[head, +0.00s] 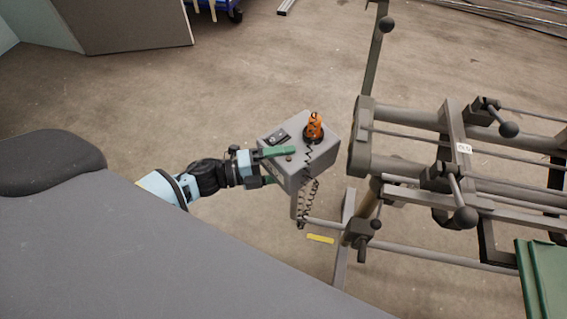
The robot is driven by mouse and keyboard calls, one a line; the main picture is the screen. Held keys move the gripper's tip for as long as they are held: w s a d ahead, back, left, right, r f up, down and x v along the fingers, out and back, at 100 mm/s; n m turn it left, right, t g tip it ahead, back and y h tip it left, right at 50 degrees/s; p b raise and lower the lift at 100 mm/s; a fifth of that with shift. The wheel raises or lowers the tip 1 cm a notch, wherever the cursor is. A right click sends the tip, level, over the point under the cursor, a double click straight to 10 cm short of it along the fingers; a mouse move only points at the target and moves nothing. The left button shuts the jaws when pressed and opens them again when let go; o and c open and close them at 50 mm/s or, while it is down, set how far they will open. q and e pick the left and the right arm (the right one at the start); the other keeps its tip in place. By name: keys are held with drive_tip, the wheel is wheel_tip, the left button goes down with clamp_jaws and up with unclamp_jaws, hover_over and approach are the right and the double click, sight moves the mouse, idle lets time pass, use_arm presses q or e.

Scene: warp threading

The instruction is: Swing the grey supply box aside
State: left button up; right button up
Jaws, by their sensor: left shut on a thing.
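The grey supply box (318,152) stands in the middle of the head view, with an orange beacon (314,126) on its top. A dark zigzag mark and a small dark panel also show on the top. A coiled cable (309,205) hangs below it beside its post. My left gripper (281,166) reaches in from the left and is shut on the box's left edge, one green finger over the top and the other lower down. The lower finger is partly hidden. My right gripper is not in view.
A metal frame (400,172) with rails, clamp handles and round black knobs stands close to the right of the box. A green block (541,285) is at the lower right. Concrete floor (260,75) is open behind and left of the box.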

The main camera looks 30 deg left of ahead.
use_arm(q)
drive_tip(key=o, duration=1)
drive_tip(key=shift+c, duration=0.2)
drive_tip(key=shift+o, duration=0.3)
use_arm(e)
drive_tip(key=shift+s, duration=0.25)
use_arm(q)
drive_tip(key=v, duration=0.7)
drive_tip(key=shift+s+a+b, duration=0.1)
drive_tip(key=shift+b, duration=0.3)
drive_tip(key=shift+s+a, duration=0.15)
drive_tip(key=shift+a, duration=0.1)
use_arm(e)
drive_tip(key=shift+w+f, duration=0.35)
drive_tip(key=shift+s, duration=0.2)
